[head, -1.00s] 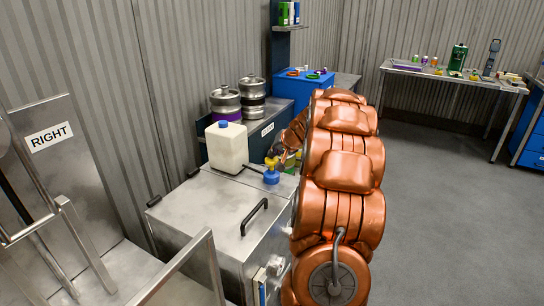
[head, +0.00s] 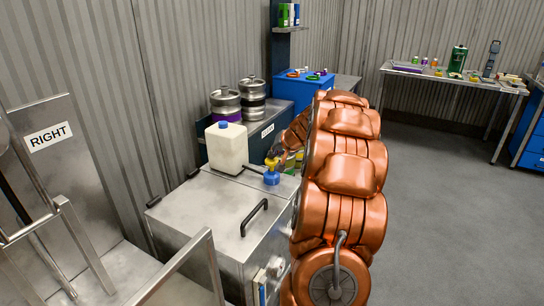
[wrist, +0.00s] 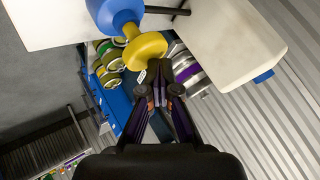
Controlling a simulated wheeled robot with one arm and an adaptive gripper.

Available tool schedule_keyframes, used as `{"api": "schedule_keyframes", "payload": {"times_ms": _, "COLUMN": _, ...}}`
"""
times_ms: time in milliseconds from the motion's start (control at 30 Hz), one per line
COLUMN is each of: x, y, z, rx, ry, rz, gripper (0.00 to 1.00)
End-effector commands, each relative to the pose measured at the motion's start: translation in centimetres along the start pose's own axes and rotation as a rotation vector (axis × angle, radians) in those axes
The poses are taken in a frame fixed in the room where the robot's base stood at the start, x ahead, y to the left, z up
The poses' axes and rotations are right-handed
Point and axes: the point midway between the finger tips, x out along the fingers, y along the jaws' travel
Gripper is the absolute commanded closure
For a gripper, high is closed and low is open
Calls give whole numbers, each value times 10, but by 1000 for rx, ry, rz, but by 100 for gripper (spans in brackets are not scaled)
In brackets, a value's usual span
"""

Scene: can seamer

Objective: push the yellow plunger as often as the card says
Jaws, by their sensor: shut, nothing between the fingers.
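The yellow plunger (head: 272,163) sits on top of a blue body (head: 272,178) on the steel counter. In the wrist view the yellow plunger (wrist: 146,51) is a wide cap on a narrower stem above the blue body (wrist: 113,14). My gripper (wrist: 173,90) is shut and empty, its dark fingertips close to the plunger's top; I cannot tell whether they touch. In the head view my gripper (head: 281,151) is small and partly hidden by my arm, just above the plunger. A small white tag (wrist: 141,76) shows beside the plunger, its print too small to read.
A white jug (head: 227,147) with a blue cap stands left of the plunger. A steel box lid with a black handle (head: 254,217) lies in front. Steel kegs (head: 252,91) stand behind. A far table (head: 455,77) holds small items; the floor right is clear.

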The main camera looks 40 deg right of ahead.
Motion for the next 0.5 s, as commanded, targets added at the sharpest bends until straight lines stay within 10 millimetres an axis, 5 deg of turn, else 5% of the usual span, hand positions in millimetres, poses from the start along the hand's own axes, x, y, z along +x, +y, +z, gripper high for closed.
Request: {"api": "schedule_keyframes", "payload": {"times_ms": 500, "x": -9, "y": -6, "z": -7, "rx": 0, "ry": 1, "rz": 0, "gripper": 100}}
